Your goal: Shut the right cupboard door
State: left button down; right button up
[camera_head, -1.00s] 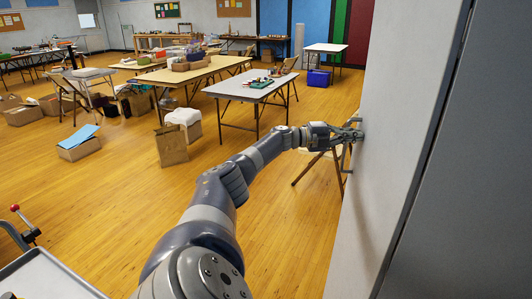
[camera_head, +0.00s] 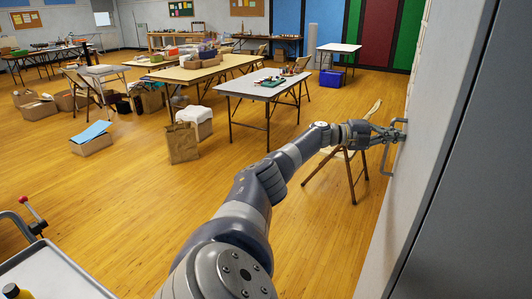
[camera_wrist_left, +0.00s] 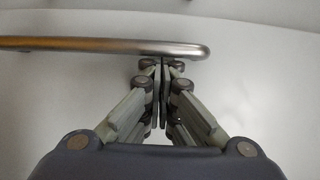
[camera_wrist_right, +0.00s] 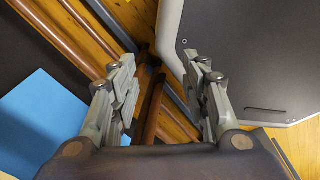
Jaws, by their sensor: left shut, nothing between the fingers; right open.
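The cupboard door (camera_head: 412,200) is a tall light grey panel at the right of the head view, seen at a steep angle. A metal bar handle (camera_head: 388,158) stands out from its face. My left gripper (camera_head: 401,131) is at the door face by the handle's upper end. In the left wrist view the handle (camera_wrist_left: 90,44) crosses the pale door face (camera_wrist_left: 255,75), and the shut, empty fingertips (camera_wrist_left: 162,64) are beside its end. Whether they touch the door I cannot tell. My right gripper (camera_wrist_right: 160,64) is open and empty, seen only in its wrist view.
A dark grey panel (camera_head: 485,200) fills the right edge. A folding chair (camera_head: 350,165) stands behind my left arm. Tables (camera_head: 262,84) and boxes (camera_head: 92,145) stand farther back. A grey tray (camera_head: 50,275) is at lower left. Wooden floor between is open.

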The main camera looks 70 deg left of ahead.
pick_arm(q)
jog(key=w+d, duration=0.2)
jog(key=w, duration=0.1)
jog(key=shift+w+d, duration=0.25)
jog(key=shift+w+d+r, duration=0.1)
jog(key=shift+d+r, duration=0.05)
jog(key=shift+d, duration=0.05)
jog(key=shift+w+d+r, duration=0.1)
jog(key=shift+d+r, duration=0.05)
jog(key=shift+r, duration=0.05)
jog(key=shift+s+a+f, duration=0.2)
jog(key=shift+s+f, duration=0.2)
send_near(408, 138)
jog(key=shift+w+a+f, duration=0.25)
jog(key=shift+a, duration=0.35)
jog(key=shift+w+a+f, duration=0.25)
jog(key=shift+a, duration=0.3)
jog(key=shift+w+a+f, duration=0.2)
jog(key=shift+w+a, duration=0.05)
jog(key=shift+a, duration=0.35)
